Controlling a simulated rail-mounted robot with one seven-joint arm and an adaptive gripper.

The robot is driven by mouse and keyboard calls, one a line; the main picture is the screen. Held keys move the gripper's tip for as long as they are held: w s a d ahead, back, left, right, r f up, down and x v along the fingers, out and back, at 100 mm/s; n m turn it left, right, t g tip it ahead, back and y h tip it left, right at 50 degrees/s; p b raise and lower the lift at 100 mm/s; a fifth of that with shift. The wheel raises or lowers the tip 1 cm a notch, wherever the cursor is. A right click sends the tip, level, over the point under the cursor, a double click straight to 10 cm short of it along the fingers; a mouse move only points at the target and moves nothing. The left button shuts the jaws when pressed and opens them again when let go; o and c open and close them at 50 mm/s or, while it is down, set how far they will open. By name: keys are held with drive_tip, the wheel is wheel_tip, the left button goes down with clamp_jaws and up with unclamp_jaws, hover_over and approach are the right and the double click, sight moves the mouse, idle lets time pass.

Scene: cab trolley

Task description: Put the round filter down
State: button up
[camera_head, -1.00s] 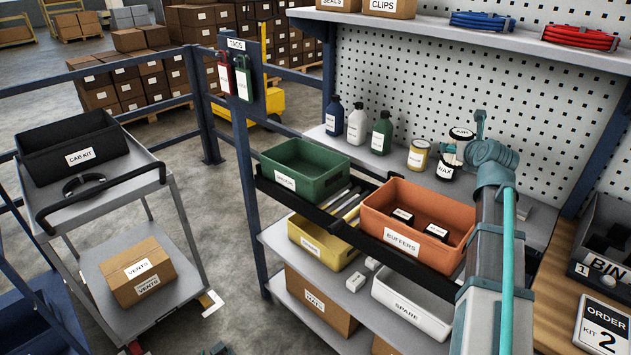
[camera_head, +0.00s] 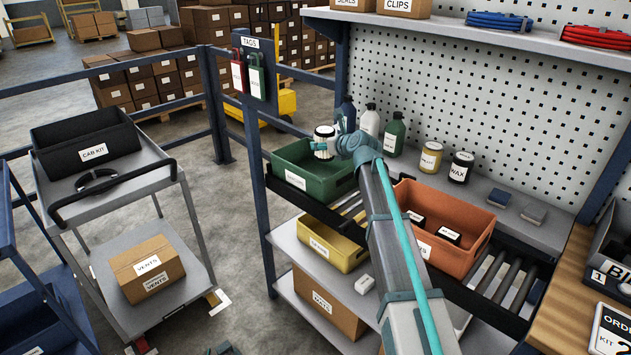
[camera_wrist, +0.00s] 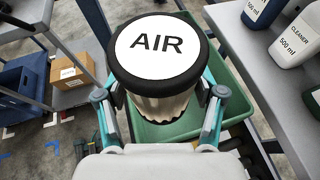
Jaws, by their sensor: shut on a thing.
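The round filter (camera_head: 324,139) has a black rim, a white top and a pale pleated body. In the wrist view its top (camera_wrist: 158,44) reads AIR. My gripper (camera_head: 322,149) is shut on it, with one finger on each side of the body. The filter is upright and held above the green bin (camera_head: 316,191). In the wrist view the green bin (camera_wrist: 240,104) shows below and around the filter. The bin floor right under the filter is hidden by the filter and my gripper.
An orange bin (camera_head: 464,262) with black boxes is right of the green bin, and a yellow bin (camera_head: 330,246) is below. Bottles (camera_head: 394,134) stand behind on the shelf, beside jars (camera_head: 461,168). A trolley (camera_head: 150,187) with a black CAB KIT box (camera_head: 84,139) stands at left.

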drive_tip(key=a+r+p+x, duration=0.1)
drive_tip(key=x, duration=1.1)
drive_tip(key=shift+n+y, duration=0.4)
drive_tip(key=shift+y, duration=0.1)
drive_tip(key=shift+w+a+f+p, duration=0.35)
drive_tip(key=shift+w+f, duration=0.5)
drive_tip(key=shift+f, duration=0.65)
drive_tip(key=shift+w+a+f+p, duration=0.2)
drive_tip(key=shift+w+a+f, duration=0.15)
drive_tip(key=shift+w+f, duration=0.9)
drive_tip(key=shift+w+a+f+p, duration=0.35)
drive_tip(key=shift+w+f, duration=0.15)
drive_tip(key=shift+f, duration=1.3)
drive_tip(key=shift+f, duration=0.15)
drive_tip(key=shift+f, duration=0.35)
drive_tip(key=shift+f, duration=0.1)
drive_tip(key=o, duration=1.3)
drive_tip(key=shift+c, duration=0.2)
